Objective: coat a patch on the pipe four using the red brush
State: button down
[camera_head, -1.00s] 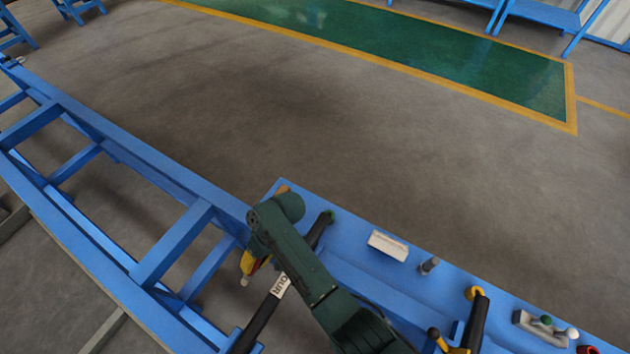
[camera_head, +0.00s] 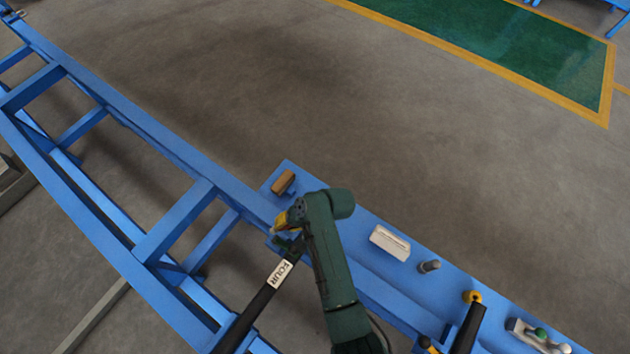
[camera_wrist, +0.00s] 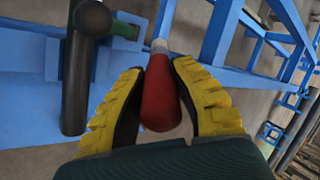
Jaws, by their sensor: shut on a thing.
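My gripper (camera_head: 283,220) is shut on the red brush (camera_wrist: 160,95). In the wrist view its yellow fingers (camera_wrist: 160,100) are on both sides of the red handle, and a pale collar shows beyond the handle; the bristles cannot be made out. Pipe four (camera_head: 262,300) is a dark pipe with a white FOUR label, slanting up from the lower edge of the head view. My gripper is just above the pipe's upper end in that picture, and my arm hides part of that end. I cannot tell whether the brush touches the pipe.
A blue bench (camera_head: 350,225) carries a brown block (camera_head: 284,182), a white box (camera_head: 390,242) and a grey cylinder (camera_head: 429,266). Another dark pipe (camera_head: 467,328) with a yellow end stands to the right. A blue frame (camera_head: 150,140) runs along the left. Open floor lies beyond the bench.

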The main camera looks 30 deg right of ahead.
jog(key=s+d+m+t+h+p, duration=0.1)
jog(key=s+d+m+h, duration=0.15)
jog(key=d+m, duration=0.3)
jog(key=s+d+m+t+h+p, duration=0.1)
jog(key=d+m+t+h, duration=0.15)
jog(key=d+m, duration=0.35)
notch_tip(320, 180, down, 8)
jog(key=d+b, duration=0.2)
jog(key=b, duration=0.6)
jog(key=w+d+f+b, duration=0.2)
jog(key=w+d+b, duration=0.1)
jog(key=d+b, duration=0.4)
jog(key=s+a+r+p, duration=0.1)
jog(key=s+a+p, duration=0.2)
jog(key=a+p, duration=0.45)
notch_tip(320, 180, up, 9)
jog(key=p, duration=0.7)
jog(key=shift+n+g, duration=0.45)
